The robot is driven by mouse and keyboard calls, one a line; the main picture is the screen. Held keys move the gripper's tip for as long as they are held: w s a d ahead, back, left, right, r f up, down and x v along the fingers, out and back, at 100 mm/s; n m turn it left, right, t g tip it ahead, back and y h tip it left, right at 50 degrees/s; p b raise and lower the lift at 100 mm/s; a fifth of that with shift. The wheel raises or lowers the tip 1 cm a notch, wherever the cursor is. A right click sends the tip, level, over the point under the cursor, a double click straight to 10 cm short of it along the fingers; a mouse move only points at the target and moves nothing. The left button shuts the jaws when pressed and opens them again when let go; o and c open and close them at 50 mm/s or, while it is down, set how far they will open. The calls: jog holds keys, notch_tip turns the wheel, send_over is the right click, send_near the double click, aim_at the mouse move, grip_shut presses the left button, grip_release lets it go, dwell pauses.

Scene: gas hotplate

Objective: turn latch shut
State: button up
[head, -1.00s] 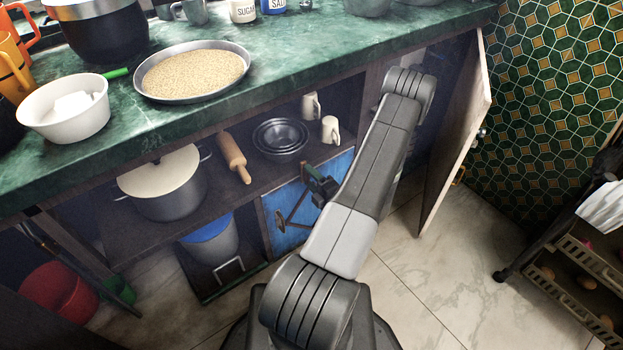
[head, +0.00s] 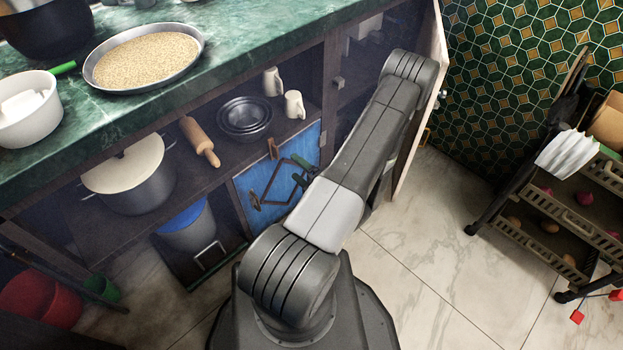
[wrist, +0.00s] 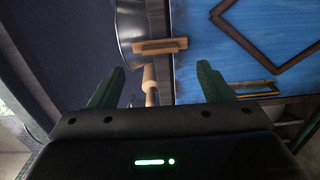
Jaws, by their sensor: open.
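A small wooden latch bar (head: 272,148) sits at the top edge of the blue cabinet door (head: 245,185) under the counter. In the wrist view the latch bar (wrist: 160,46) lies crosswise over the edge of the blue panel (wrist: 215,45), ahead of my gripper. My gripper (wrist: 158,86) is open, with its two dark green fingers spread and nothing between their tips that I can see it touch. In the head view my gripper (head: 300,165) is in front of the blue door, right of the latch and partly behind my arm.
Above the door, the shelf holds metal bowls (head: 245,117), a rolling pin (head: 200,141) and cream mugs (head: 294,105). A large pot (head: 135,185) stands to the left. An open cabinet door (head: 420,110) is on the right. A rack (head: 545,205) stands beyond free floor.

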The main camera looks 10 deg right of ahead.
aim_at(278, 154)
jog(key=v, duration=0.5)
jog(key=shift+s+d, duration=0.15)
jog(key=shift+s, duration=0.1)
jog(key=shift+w, duration=0.15)
jog(key=b+x, duration=0.1)
jog(key=x, duration=1.2)
jog(key=shift+w+a, duration=0.25)
jog(key=shift+a, duration=0.05)
jog(key=p+v, duration=0.2)
jog(key=v, duration=1.2)
jog(key=w+a+n+b, duration=0.1)
jog(key=w+a+n, duration=0.1)
jog(key=n, duration=0.3)
jog(key=w+a+n+b, duration=0.2)
jog(key=w+a+n, duration=0.1)
jog(key=w+n, duration=0.2)
jog(key=w+a+n+b, duration=0.1)
jog(key=w+a+n, duration=0.2)
jog(key=n, duration=0.3)
jog(key=shift+w+a+r, duration=0.2)
jog(key=shift+w+r, duration=0.05)
jog(key=shift+w, duration=0.35)
dwell(0.5)
